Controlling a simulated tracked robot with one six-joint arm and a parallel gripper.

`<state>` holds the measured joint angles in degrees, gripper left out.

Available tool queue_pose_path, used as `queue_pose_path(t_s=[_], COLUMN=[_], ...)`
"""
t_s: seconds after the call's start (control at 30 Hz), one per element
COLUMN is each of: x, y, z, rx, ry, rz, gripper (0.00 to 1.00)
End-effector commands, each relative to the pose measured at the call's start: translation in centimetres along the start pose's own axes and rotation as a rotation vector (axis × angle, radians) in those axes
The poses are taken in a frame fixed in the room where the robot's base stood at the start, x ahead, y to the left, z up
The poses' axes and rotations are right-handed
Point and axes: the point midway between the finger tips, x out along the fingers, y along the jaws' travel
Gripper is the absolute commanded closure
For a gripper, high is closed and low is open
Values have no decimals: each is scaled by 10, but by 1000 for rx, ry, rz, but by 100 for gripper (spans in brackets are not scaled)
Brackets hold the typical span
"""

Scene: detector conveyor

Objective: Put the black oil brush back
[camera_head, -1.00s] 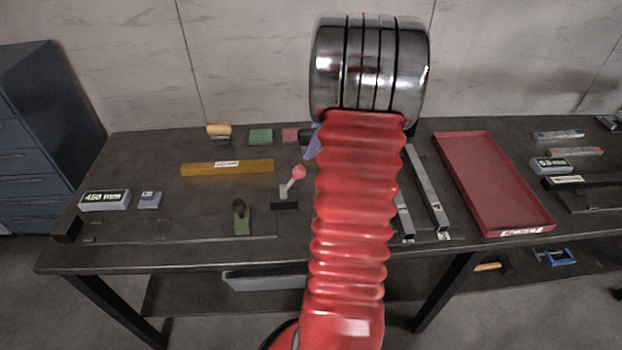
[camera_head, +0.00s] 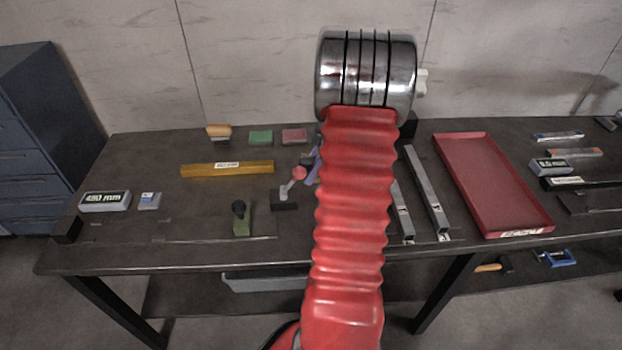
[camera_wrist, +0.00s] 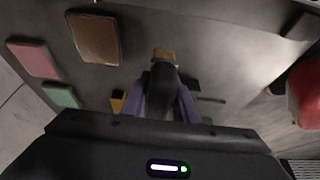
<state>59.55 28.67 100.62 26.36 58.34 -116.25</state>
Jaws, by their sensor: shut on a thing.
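My gripper (camera_wrist: 163,88) shows at the bottom of the wrist view, with lavender fingers shut on the black oil brush (camera_wrist: 163,75). The brush is dark, with a tan end pointing away from the gripper. Dark table surface lies behind it, and I cannot tell how high it is held. In the head view my red arm hides most of the gripper and the brush. Only a bit of a lavender finger (camera_head: 313,167) shows at the arm's left edge.
Green (camera_head: 260,137), pink (camera_head: 294,135) and brown (camera_wrist: 94,38) pads lie at the table's back. Left are a wooden-handled brush (camera_head: 219,132) and yellow bar (camera_head: 227,169). Metal rails (camera_head: 426,190) and a red tray (camera_head: 492,183) are right.

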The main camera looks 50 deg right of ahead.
Motion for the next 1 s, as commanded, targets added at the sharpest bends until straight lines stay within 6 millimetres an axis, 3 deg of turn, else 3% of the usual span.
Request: queue_pose_path(t_s=[0.23,0.6,0.63,0.9,1.0], x=[29,32,32,32,32], y=[0,0,0,0,0], z=[11,13,14,13,13], rx=[0,0,0,0,0], ry=[0,0,0,0,0], rz=[-2,0,0,0,0], gripper=[95,95,73,55,55])
